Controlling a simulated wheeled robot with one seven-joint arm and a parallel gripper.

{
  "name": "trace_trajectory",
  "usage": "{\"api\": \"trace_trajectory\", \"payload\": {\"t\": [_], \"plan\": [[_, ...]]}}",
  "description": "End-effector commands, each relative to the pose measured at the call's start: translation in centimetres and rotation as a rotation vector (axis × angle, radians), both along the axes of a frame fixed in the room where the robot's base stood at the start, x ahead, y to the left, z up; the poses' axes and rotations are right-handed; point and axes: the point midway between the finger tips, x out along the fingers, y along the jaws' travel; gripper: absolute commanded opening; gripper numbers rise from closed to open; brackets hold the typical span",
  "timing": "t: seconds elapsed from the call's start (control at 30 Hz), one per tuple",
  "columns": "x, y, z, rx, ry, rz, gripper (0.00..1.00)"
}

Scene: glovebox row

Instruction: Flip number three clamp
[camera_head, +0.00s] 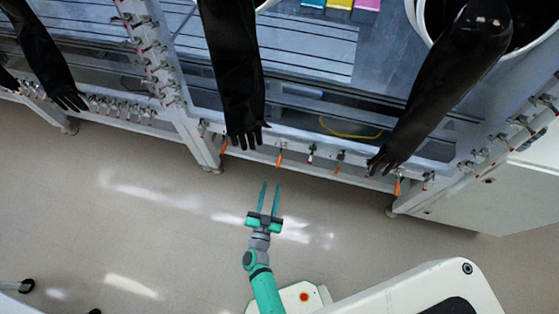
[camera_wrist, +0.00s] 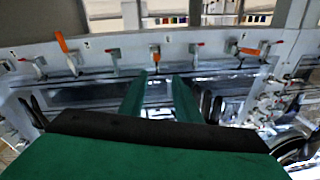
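A row of small toggle clamps runs along the front rail. A red-tipped clamp (camera_head: 311,153) stands between the middle two. The number plates are too small to read, so I cannot tell which clamp is number three. My gripper (camera_head: 270,186) is open and empty, its fingers pointing at the rail and apart from it. In the wrist view, a clamp (camera_wrist: 155,55) lies just beyond and between my fingertips (camera_wrist: 159,77).
Black gloves hang over the rail at the centre (camera_head: 236,80) and right (camera_head: 440,85), beside the clamps. Another glove (camera_head: 45,60) is at far left. A white cabinet (camera_head: 500,190) stands at right. The floor (camera_head: 130,200) before the rail is clear.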

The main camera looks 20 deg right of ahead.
Motion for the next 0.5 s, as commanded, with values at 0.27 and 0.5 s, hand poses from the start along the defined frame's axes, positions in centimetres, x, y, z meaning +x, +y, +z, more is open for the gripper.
{"api": "trace_trajectory", "payload": {"t": [0.27, 0.5], "plan": [[2.6, -1.6, -1.4, 0.002, 0.01, -0.062, 0.3], [5.2, -3.3, -1.3, 0.001, 0.009, -0.063, 0.3]]}}
